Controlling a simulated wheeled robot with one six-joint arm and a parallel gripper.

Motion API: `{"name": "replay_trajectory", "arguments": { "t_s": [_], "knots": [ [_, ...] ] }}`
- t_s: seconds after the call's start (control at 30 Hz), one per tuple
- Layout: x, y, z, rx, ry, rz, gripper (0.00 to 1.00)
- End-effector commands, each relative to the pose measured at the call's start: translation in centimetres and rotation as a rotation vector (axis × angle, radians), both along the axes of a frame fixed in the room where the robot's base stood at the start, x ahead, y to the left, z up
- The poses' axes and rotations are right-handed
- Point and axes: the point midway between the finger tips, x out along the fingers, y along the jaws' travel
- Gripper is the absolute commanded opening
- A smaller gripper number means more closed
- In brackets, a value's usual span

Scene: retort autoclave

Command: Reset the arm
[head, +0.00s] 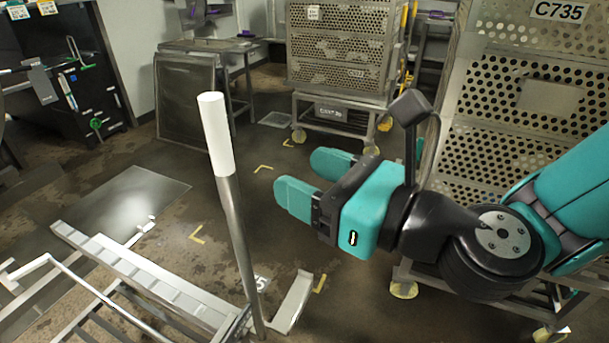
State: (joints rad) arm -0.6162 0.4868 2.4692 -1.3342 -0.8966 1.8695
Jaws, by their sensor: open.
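My gripper (312,184) is in the middle of the head view, at the end of my teal and black arm that comes in from the right. Its two teal fingers point left and stand apart with nothing between them. It is held in the air above the floor, to the right of an upright metal post with a white grip (216,135). The gripper and the post appear apart in the picture.
A perforated crate labelled C735 (500,88) stands behind my arm at the right. Another perforated crate (335,45) sits on a wheeled cart at the back. A metal rail frame (140,272) lies at the lower left. Brown floor (240,185) is open between them.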

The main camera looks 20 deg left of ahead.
Motion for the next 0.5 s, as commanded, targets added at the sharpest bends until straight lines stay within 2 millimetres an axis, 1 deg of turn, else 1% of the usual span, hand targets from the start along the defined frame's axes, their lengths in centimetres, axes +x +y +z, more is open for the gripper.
{"name": "replay_trajectory", "arguments": {
  "t_s": [0.27, 0.33, 0.37, 0.43, 0.47, 0.5],
  "knots": [
    [0.0, 0.1, 0.0, 0.000, 0.000, 0.001, 0.60],
    [-0.1, 0.1, 0.3, -0.008, -0.019, 0.008, 0.60],
    [-0.2, 0.0, 0.6, -0.018, -0.044, 0.017, 0.60],
    [-0.7, -0.3, 1.6, -0.070, -0.157, 0.058, 0.60],
    [-1.0, -0.6, 2.2, -0.107, -0.233, 0.085, 0.60],
    [-1.5, -1.1, 3.0, -0.165, -0.355, 0.131, 0.60]
  ]
}}
